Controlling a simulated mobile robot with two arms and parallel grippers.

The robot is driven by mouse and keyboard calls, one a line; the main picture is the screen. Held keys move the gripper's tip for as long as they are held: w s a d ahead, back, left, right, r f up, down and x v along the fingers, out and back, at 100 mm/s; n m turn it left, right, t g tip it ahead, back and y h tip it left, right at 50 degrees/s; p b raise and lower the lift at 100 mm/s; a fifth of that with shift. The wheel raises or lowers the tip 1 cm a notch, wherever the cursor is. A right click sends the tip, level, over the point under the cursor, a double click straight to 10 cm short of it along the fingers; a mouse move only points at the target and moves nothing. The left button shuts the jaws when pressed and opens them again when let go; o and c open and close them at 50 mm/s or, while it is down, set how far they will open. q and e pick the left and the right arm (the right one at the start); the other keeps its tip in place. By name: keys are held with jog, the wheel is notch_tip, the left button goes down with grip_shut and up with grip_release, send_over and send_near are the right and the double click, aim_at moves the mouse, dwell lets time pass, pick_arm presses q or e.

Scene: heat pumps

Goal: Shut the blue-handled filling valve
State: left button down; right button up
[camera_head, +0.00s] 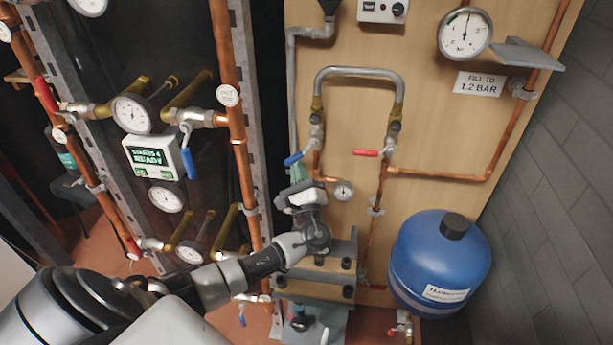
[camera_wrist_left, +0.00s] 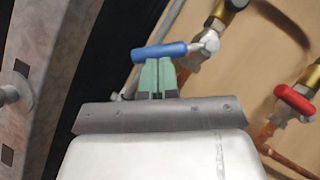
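The filling valve's blue handle (camera_head: 293,159) is on the left leg of the grey bridging hose (camera_head: 358,73) on the wooden panel. The handle sticks out to the left of its valve, its free end tilted slightly down. In the left wrist view the blue handle (camera_wrist_left: 160,52) lies across the fingertips. My left gripper (camera_head: 298,174) is just below it; its green fingers (camera_wrist_left: 157,76) are close together, at or touching the handle. Contact is not certain. A red-handled valve (camera_head: 366,152) is on the hose's right leg. My right gripper is not in view.
A large gauge (camera_head: 465,33) hangs above a "FILL TO 1.2 BAR" sign (camera_head: 478,83). A blue tank (camera_head: 439,262) stands at the right. Another blue handle (camera_head: 188,163) hangs on the left pipework near a "READY" display (camera_head: 152,156). A small gauge (camera_head: 343,189) is close beside my gripper.

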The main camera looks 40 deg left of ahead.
pick_arm(q)
jog(key=m+t, duration=0.1)
jog(key=m, duration=0.1)
jog(key=a+r+m+t+h, duration=0.1)
jog(key=m, duration=0.1)
jog(key=a+m+t+h, duration=0.1)
jog(key=m, duration=0.1)
jog(key=shift+s+r+t, duration=0.3)
jog(key=shift+s, duration=0.1)
jog(key=shift+s+a+r+m+t+h+b, duration=0.15)
jog(key=shift+r+m+t+h, duration=0.25)
jog(key=shift+m+h, duration=0.6)
jog(key=shift+a+r+m+t+h+b, duration=0.2)
jog(key=shift+m+t+h, duration=0.5)
jog(key=shift+m, duration=0.65)
jog(key=shift+s+a+r+m+t+h, duration=0.1)
jog(key=shift+r+m+t+h, duration=0.3)
jog(key=shift+m+h, duration=0.65)
jog(key=shift+m, duration=0.3)
jog(key=shift+f, duration=0.1)
